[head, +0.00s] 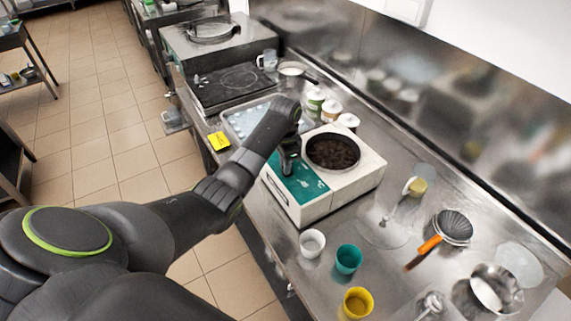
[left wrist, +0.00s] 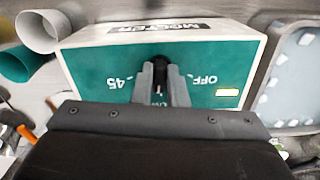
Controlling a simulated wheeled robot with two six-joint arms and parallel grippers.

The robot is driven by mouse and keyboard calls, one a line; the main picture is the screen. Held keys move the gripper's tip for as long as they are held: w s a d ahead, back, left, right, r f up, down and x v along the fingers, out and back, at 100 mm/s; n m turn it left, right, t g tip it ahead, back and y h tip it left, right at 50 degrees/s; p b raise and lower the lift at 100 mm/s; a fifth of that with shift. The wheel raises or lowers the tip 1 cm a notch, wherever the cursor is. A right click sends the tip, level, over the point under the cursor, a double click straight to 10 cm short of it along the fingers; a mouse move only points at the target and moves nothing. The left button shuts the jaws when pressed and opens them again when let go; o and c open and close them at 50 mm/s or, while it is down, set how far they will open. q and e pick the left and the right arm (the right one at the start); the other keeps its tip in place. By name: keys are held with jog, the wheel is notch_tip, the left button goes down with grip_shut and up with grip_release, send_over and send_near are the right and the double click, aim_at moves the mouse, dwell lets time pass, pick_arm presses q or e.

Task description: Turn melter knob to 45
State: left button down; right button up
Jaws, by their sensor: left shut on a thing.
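The melter (head: 362,175) is a white box with a teal control panel and a round well of dark brown contents on top. In the left wrist view the panel (left wrist: 90,72) is upside down, with "45" at left and "OFF" at right. The dark melter knob (left wrist: 160,68) sits between these marks. My left gripper (left wrist: 161,77) has its two grey fingers closed on either side of the knob. In the head view my left gripper (head: 289,163) reaches down to the panel and hides the knob. Which mark the knob points to is unclear. My right gripper is out of view.
White (head: 312,243), teal (head: 348,259) and yellow (head: 356,303) cups stand in front of the melter. An orange-handled strainer (head: 453,228) and a steel bowl (head: 497,289) lie to the right. A tray (head: 240,123) and several jars are behind the melter.

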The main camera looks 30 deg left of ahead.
pick_arm(q)
jog(key=m, duration=0.6)
jog(key=shift+w+a+m, duration=0.1)
jog(key=shift+w+m, duration=0.1)
jog(key=shift+m, duration=0.1)
jog(key=m, duration=0.5)
jog(key=shift+w+m, duration=0.15)
jog(key=shift+m, duration=0.25)
jog(key=c, duration=1.4)
grip_release()
jog(key=shift+c, duration=0.2)
jog(key=shift+r, duration=0.1)
